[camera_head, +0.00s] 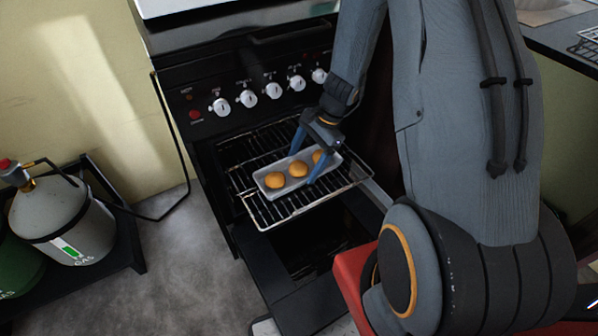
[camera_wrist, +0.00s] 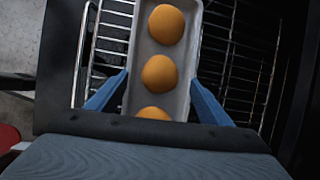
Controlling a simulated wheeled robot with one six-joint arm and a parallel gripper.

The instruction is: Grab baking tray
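The baking tray (camera_head: 272,183) is a small, light grey, oblong tray holding three round golden buns. It is over the pulled-out wire rack (camera_head: 262,215) of the black oven and looks level. The tray (camera_wrist: 186,75) also shows in the wrist view, running away from me. My gripper (camera_head: 302,168) reaches down over the tray with one blue finger at each long side. In the wrist view my gripper (camera_wrist: 158,77) has its fingertips at the tray's two edges with no clear gap. I cannot tell whether they press on it. The nearest bun is partly hidden by the gripper's body.
The oven's knobbed front panel (camera_head: 248,98) is just behind and above the rack. The open oven door (camera_head: 310,300) lies below it. A grey gas bottle (camera_head: 62,222) stands in a black frame at left. Grey floor (camera_head: 190,265) is clear between them.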

